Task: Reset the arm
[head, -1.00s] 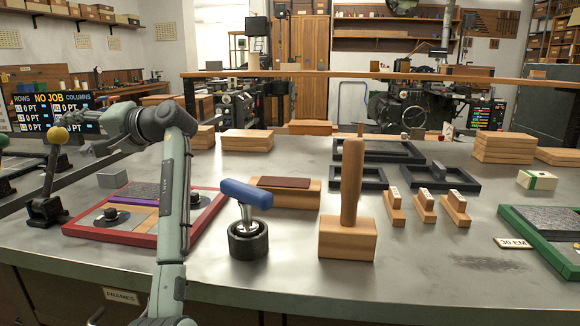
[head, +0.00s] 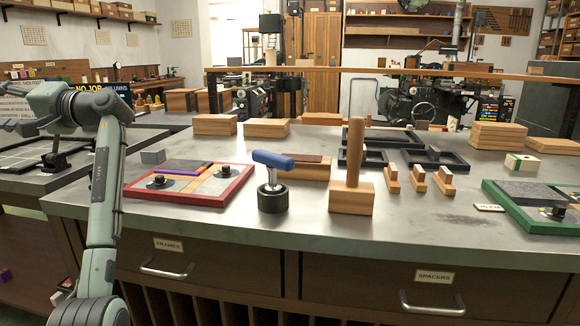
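My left arm (head: 103,190) rises from the bottom left of the head view and bends at an elbow joint. My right arm and gripper do not show. The arm stands in front of the bench's left end and hides part of a black lever stand (head: 56,162).
The grey workbench (head: 430,222) carries a red-framed tray (head: 232,187), a blue-handled tool (head: 272,180), a wooden mallet (head: 352,180) and black frames (head: 381,140). A green-edged tray (head: 500,197) lies at right. Drawers (head: 205,262) face me below.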

